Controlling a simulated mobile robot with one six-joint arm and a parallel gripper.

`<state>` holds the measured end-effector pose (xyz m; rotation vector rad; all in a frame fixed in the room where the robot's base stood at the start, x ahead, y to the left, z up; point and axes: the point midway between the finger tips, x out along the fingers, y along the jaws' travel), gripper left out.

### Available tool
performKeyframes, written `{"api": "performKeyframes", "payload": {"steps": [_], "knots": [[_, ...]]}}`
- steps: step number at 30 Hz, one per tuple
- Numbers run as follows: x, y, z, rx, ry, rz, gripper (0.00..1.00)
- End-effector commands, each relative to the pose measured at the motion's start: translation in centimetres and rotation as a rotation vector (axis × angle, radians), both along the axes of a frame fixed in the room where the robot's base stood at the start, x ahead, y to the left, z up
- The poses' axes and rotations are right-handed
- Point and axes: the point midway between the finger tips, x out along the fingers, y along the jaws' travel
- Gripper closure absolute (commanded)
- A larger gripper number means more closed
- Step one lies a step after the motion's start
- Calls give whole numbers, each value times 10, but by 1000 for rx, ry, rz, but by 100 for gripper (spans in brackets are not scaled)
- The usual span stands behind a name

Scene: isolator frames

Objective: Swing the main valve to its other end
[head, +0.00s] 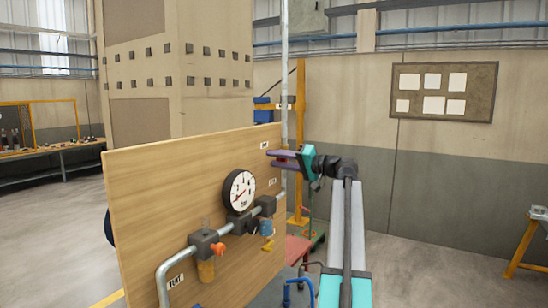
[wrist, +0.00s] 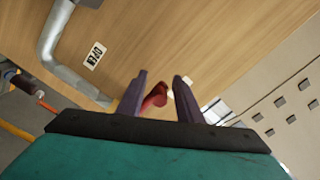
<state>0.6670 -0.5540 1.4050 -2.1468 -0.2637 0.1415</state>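A red lever (wrist: 154,97), likely the main valve's handle, shows in the wrist view between the two purple fingers of my gripper (wrist: 160,80), closer to the left finger. The fingers stand apart, and I cannot tell whether either touches the lever. In the head view my gripper (head: 272,158) is at the upper right edge of the wooden panel (head: 150,180), and I cannot make out the lever there. A label reading OPEN (wrist: 95,55) is upside down beside a grey pipe (wrist: 50,45) in the wrist view.
A yellow post (head: 300,130) stands behind. Open floor lies at the right.

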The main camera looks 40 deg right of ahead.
Motion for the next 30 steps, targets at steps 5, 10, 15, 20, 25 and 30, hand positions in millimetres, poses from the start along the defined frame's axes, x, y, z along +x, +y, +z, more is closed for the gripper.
{"api": "performKeyframes", "payload": {"steps": [5,10,15,20,25,30], "knots": [[10,2,1,-1,0,-1,68],[11,2,0,-1,0,-1,68],[11,2,0,-1,-1,-2,71],[10,2,0,-1,-1,-2,98],[10,6,1,-1,-2,-1,100],[10,2,1,-8,-5,-1,100]]}}
